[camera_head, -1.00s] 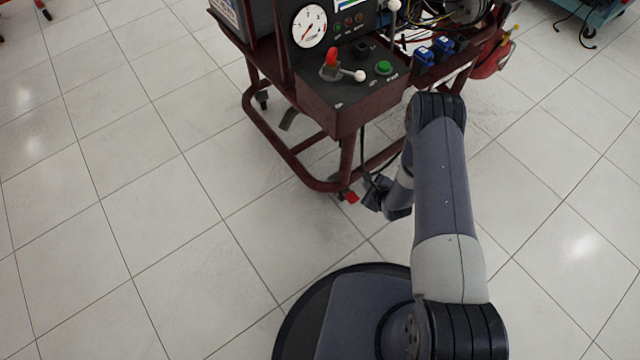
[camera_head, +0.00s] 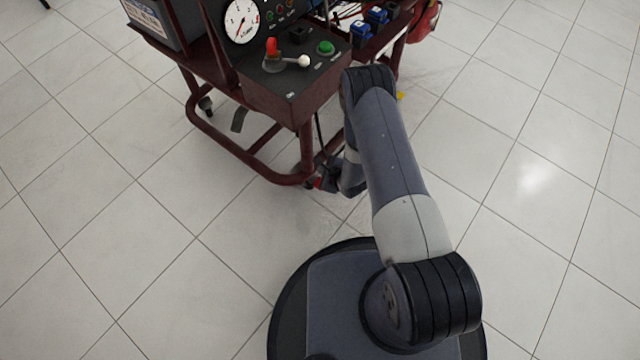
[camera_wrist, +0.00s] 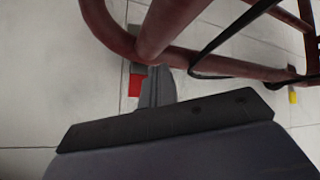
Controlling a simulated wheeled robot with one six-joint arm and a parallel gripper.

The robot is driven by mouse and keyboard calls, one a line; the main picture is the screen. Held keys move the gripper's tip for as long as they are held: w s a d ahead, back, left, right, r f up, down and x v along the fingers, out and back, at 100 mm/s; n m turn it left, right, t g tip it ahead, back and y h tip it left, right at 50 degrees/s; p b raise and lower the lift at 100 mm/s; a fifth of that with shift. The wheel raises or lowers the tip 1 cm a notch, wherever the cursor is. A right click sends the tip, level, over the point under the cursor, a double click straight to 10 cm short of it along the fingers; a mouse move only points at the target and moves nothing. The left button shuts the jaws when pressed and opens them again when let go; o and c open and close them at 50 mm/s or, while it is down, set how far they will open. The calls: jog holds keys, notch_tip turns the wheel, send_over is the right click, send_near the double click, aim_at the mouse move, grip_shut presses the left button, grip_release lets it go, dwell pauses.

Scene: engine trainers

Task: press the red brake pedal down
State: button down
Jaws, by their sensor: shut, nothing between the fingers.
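The red brake pedal (camera_head: 317,183) shows as a small red patch low at the front corner of the dark red engine stand (camera_head: 240,158). In the wrist view the red pedal (camera_wrist: 135,85) lies just left of my fingers, below the frame tube. My gripper (camera_head: 328,181) is low beside the pedal, mostly hidden by my own arm in the head view. In the wrist view my gripper (camera_wrist: 155,80) is shut and empty, its tips close to the pedal's right side. I cannot tell whether they touch it.
The stand's lower tube (camera_wrist: 180,55) crosses just beyond my fingers, with a black cable (camera_wrist: 215,76) beside it. A small yellow piece (camera_wrist: 293,97) is at the right. Tiled floor is clear on both sides.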

jog(key=b, duration=0.4)
send_over(317, 179)
jog(key=s+d, duration=0.2)
jog(key=s, duration=0.1)
notch_tip(317, 179, down, 6)
jog(key=shift+w+f, duration=0.1)
jog(key=shift+f, duration=0.1)
jog(key=shift+f+b, duration=0.55)
jog(key=shift+b, duration=0.05)
dwell(0.7)
jog(key=shift+f+b, duration=0.45)
jog(key=shift+b, duration=0.15)
jog(key=shift+f+b, duration=1.15)
jog(key=shift+b, duration=0.05)
dwell(0.9)
jog(key=shift+r, duration=0.15)
dwell(0.3)
jog(key=shift+r+p, duration=0.85)
jog(key=shift+r, duration=0.65)
jog(key=shift+r+p, duration=1.5)
jog(key=shift+r, duration=1)
